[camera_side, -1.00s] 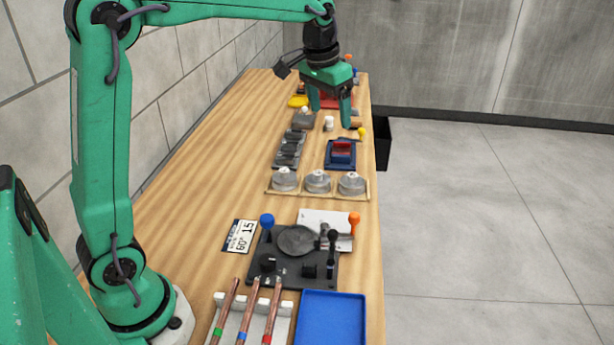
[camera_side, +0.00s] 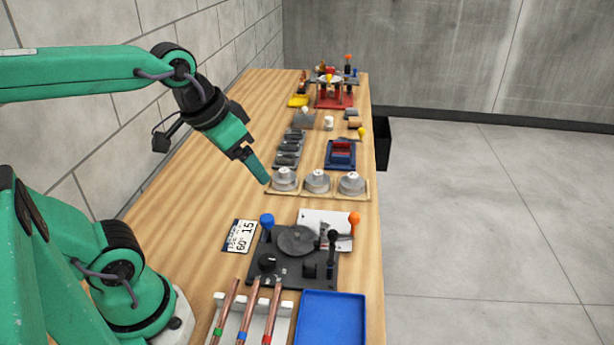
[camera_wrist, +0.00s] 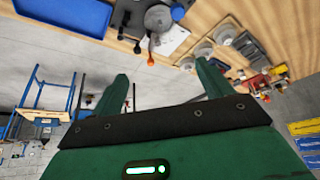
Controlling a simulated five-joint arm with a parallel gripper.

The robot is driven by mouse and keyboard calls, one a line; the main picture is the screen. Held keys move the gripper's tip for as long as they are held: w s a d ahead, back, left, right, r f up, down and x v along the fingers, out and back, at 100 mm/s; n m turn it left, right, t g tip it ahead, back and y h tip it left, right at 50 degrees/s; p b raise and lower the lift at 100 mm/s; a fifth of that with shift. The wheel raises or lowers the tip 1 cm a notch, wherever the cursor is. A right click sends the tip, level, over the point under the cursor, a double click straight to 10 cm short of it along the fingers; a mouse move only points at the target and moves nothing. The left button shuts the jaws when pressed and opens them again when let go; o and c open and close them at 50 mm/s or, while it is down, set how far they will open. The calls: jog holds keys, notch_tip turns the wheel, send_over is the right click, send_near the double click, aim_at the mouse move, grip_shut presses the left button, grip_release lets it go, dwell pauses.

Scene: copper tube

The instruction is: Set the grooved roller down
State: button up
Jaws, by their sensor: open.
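Three grey grooved rollers, left (camera_side: 284,182), middle (camera_side: 317,184) and right (camera_side: 351,186), sit in a row on a wooden rack (camera_side: 325,195), all three seats filled.
A dark bending fixture (camera_side: 290,265) with a round grey disc stands in front of the rack. Copper tubes (camera_side: 245,310) and a blue tray (camera_side: 331,318) are nearest. Behind the rack are grey blocks (camera_side: 290,150) and a blue holder (camera_side: 341,153). The bench's left side is bare.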

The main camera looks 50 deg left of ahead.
jog(key=shift+s+d+f, duration=0.1)
jog(key=shift+s+f, duration=0.85)
jog(key=shift+s, duration=0.3)
